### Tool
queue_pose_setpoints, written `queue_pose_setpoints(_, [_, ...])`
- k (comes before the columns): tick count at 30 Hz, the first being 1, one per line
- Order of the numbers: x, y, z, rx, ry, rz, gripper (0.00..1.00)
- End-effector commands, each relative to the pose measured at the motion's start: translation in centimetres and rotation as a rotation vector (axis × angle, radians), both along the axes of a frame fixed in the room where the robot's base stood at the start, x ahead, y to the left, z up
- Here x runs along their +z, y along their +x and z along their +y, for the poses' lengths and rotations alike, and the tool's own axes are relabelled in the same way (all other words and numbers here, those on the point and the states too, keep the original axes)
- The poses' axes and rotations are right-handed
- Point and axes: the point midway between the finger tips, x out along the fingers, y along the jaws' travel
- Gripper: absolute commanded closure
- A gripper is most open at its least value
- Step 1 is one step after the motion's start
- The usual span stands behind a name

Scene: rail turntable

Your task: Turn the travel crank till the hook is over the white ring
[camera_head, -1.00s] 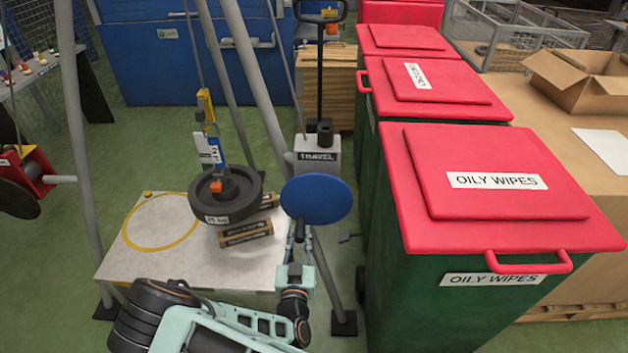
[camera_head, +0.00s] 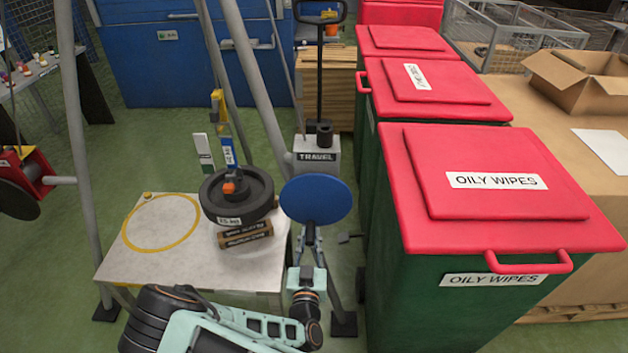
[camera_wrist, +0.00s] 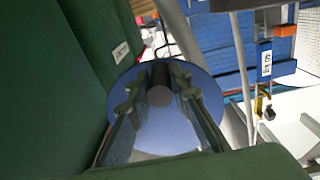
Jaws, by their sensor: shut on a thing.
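The travel crank is a blue disc (camera_head: 316,200) in front of the grey post marked TRAVEL (camera_head: 317,155). My gripper (camera_head: 310,238) is just below the disc; in the wrist view its two fingers (camera_wrist: 160,97) are closed around the crank's dark round handle (camera_wrist: 160,75), with the disc behind. The hook's yellow and blue hanging gear (camera_head: 226,140) carries a black 25 kg weight (camera_head: 250,203) over the right part of the pale tabletop (camera_head: 180,268). The hook's tip is hidden. A yellow ring (camera_head: 127,240) is painted at the left; I cannot make out a white ring.
A labelled wooden block (camera_head: 246,235) lies below the weight. Grey frame legs (camera_head: 78,140) stand around the table. Green bins with red lids (camera_head: 495,180) stand close on the right. A cardboard box (camera_head: 585,80) is farther right.

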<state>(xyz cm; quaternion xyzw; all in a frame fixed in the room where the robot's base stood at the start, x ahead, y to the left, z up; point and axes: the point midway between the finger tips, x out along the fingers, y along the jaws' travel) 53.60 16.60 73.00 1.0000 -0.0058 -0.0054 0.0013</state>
Motion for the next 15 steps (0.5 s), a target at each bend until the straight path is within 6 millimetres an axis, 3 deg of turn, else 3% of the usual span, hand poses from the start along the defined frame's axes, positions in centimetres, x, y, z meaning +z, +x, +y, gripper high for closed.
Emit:
queue_pose_setpoints(1, [0.9, 0.3, 0.3, 0.011, 0.003, -0.023, 1.0])
queue_pose_setpoints(15, [0.5, 0.3, -1.3, 0.005, 0.002, -0.02, 1.0])
